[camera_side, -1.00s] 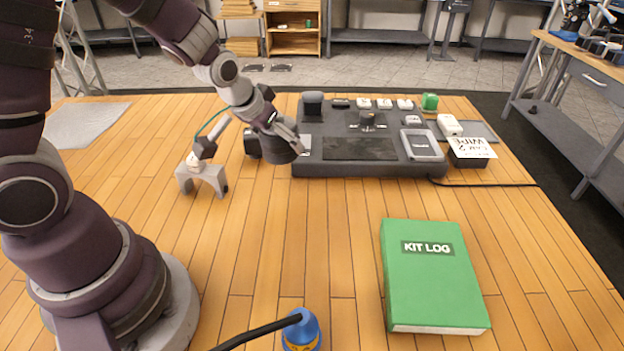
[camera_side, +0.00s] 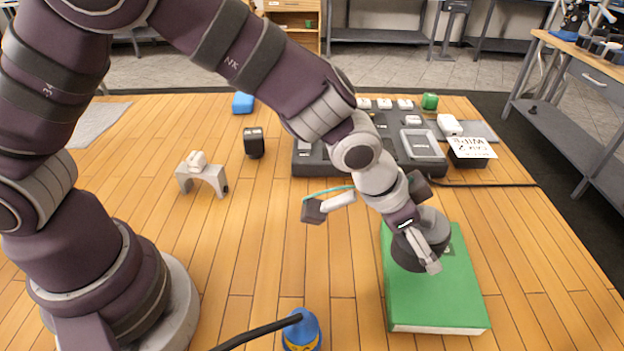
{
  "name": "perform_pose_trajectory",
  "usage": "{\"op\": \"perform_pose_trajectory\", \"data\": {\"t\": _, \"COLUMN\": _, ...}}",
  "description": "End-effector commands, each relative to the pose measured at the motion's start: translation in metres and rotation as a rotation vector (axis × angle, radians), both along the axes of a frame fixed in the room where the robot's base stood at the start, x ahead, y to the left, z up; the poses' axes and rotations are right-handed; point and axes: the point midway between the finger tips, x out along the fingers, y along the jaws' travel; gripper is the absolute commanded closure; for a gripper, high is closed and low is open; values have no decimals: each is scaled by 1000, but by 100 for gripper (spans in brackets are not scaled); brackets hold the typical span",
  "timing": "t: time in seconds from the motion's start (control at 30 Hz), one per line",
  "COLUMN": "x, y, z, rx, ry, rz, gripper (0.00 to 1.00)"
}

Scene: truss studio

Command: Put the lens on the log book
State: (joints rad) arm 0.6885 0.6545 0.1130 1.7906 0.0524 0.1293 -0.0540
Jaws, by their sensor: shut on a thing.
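The green log book (camera_side: 437,299) lies flat on the wooden table at front right. Its title is mostly covered by my gripper and the lens. My gripper (camera_side: 430,252) is over the far left part of the book, shut on a dark, round lens (camera_side: 405,257). The lens is tilted in the picture and overlaps the book's cover. I cannot tell whether it touches the cover or hangs just above it.
A grey tray (camera_side: 309,166) with several small items stands behind the book. A black box with a white card (camera_side: 471,148) is at its right.

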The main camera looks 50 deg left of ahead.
Motion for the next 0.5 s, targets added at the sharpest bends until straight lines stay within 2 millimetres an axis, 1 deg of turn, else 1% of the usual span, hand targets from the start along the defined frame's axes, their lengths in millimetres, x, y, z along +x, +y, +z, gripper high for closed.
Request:
{"op": "perform_pose_trajectory", "data": {"t": 0.03, "x": 10, "y": -6, "z": -1, "rx": 0, "ry": -3, "rz": 1, "gripper": 73}}
{"op": "perform_pose_trajectory", "data": {"t": 0.1, "x": 20, "y": -13, "z": -2, "rx": 0, "ry": -2, "rz": 2, "gripper": 73}}
{"op": "perform_pose_trajectory", "data": {"t": 0.2, "x": 30, "y": -20, "z": -3, "rx": -1, "ry": -3, "rz": 3, "gripper": 73}}
{"op": "perform_pose_trajectory", "data": {"t": 0.27, "x": 32, "y": -21, "z": -4, "rx": -1, "ry": -2, "rz": 2, "gripper": 73}}
{"op": "perform_pose_trajectory", "data": {"t": 0.4, "x": 33, "y": -22, "z": -26, "rx": 2, "ry": 1, "rz": 1, "gripper": 73}}
{"op": "perform_pose_trajectory", "data": {"t": 0.5, "x": 33, "y": -22, "z": -37, "rx": 0, "ry": -1, "rz": 1, "gripper": 73}}
